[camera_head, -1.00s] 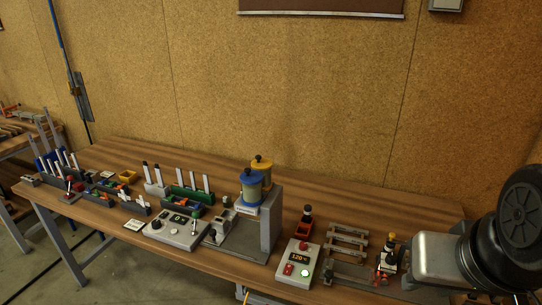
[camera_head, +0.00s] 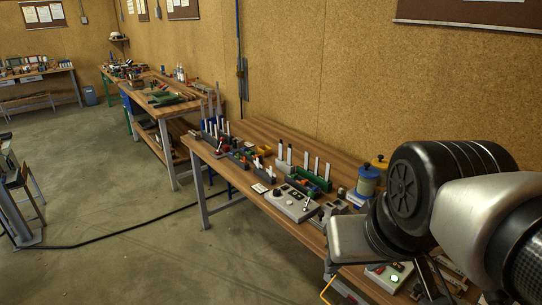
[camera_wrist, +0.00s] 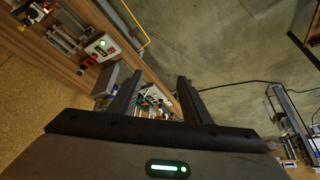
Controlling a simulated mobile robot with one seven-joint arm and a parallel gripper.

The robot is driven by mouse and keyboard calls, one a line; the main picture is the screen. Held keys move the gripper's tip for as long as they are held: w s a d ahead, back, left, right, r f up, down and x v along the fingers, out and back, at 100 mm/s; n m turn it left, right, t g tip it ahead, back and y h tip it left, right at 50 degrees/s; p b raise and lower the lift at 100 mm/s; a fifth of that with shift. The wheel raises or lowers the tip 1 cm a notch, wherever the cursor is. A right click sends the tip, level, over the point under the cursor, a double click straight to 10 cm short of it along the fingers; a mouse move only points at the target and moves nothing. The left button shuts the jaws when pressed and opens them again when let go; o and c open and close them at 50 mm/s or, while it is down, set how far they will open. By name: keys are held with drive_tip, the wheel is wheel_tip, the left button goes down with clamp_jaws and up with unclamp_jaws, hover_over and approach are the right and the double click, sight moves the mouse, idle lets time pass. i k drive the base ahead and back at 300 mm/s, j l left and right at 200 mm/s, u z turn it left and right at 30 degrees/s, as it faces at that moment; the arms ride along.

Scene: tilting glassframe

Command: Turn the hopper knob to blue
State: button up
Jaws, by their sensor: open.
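The hopper unit is partly hidden behind my arm in the head view. A blue-topped container (camera_head: 368,181) and a yellow-topped container (camera_head: 380,163) show just left of my arm. I cannot make out the hopper knob or its setting. My gripper (camera_wrist: 159,79) shows in the wrist view, with its two dark fingers spread apart and nothing between them. It is above and off the bench's front side, away from the small bench items seen beyond the fingers.
A grey control box (camera_head: 291,204) with a lever stands on the wooden bench, beside racks with white rods. A light box with a lit green button (camera_wrist: 103,44) is at upper left in the wrist view. Open concrete floor (camera_head: 110,205) lies left of the bench.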

sight(277, 192)
drive_tip(key=i+j+z, duration=0.2)
drive_tip(key=z, duration=0.2)
drive_tip(key=i+j+z, duration=0.2)
drive_tip(key=z, duration=0.25)
drive_tip(key=i+j+z, duration=0.1)
drive_tip(key=j, duration=0.3)
drive_tip(key=i+j+z, duration=0.1)
drive_tip(key=j, duration=0.3)
drive_tip(key=i+j+z, duration=0.1)
drive_tip(key=j, duration=0.3)
drive_tip(key=i+j, duration=0.15)
drive_tip(key=j, duration=0.25)
drive_tip(key=i+j, duration=0.1)
drive_tip(key=j, duration=0.3)
drive_tip(key=i+j, duration=0.15)
drive_tip(key=j, duration=0.3)
drive_tip(key=i+j, duration=0.1)
drive_tip(key=j, duration=0.3)
drive_tip(key=i+j+z, duration=0.1)
drive_tip(key=j, duration=0.3)
